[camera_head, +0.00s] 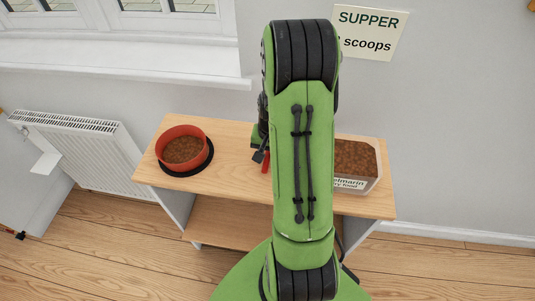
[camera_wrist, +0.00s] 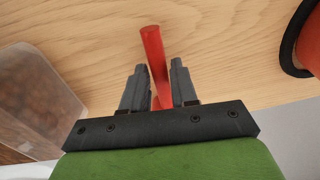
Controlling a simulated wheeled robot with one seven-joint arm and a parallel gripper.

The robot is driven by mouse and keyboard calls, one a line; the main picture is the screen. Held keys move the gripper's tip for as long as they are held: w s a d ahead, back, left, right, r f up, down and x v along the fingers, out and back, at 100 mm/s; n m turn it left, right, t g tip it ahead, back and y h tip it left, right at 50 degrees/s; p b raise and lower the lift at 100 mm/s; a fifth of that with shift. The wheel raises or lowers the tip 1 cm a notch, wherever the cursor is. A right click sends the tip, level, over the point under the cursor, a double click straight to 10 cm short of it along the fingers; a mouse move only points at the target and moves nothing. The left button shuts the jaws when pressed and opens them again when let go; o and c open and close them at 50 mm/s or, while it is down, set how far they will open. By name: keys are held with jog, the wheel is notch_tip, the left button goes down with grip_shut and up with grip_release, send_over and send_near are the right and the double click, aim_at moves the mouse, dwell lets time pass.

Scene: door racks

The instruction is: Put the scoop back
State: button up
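The scoop's red handle (camera_wrist: 154,55) shows in the wrist view, running between the two dark fingers of my gripper (camera_wrist: 158,72). The handle's free end sticks out past the fingertips, above the wooden top. The scoop's bowl is hidden. In the head view only a bit of red handle (camera_head: 265,166) shows beside my arm, over the middle of the bench.
A red bowl of brown kibble (camera_head: 184,149) stands on a dark mat at the bench's left. A clear food bin (camera_head: 357,163) full of kibble stands at the right, partly behind my arm. The wooden bench (camera_head: 230,170) has a lower shelf. A sign (camera_head: 369,31) reads "SUPPER" and "scoops", partly covered.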

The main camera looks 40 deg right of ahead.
jog(key=shift+o, duration=1)
notch_tip(320, 180, up, 12)
jog(key=s+r+p, duration=0.1)
jog(key=p, duration=0.2)
jog(key=s+a+r+n+t, duration=0.25)
jog(key=a+r+n, duration=0.35)
jog(key=a+r, duration=0.45)
jog(key=s+a+r+n+t, duration=0.1)
jog(key=s+a+n, duration=0.3)
jog(key=s+a, duration=0.4)
jog(key=shift+s+a+r+n+t, duration=0.3)
jog(key=shift+s+a+r+t, duration=0.1)
jog(key=shift+s+t, duration=0.15)
jog(key=shift+d, duration=0.1)
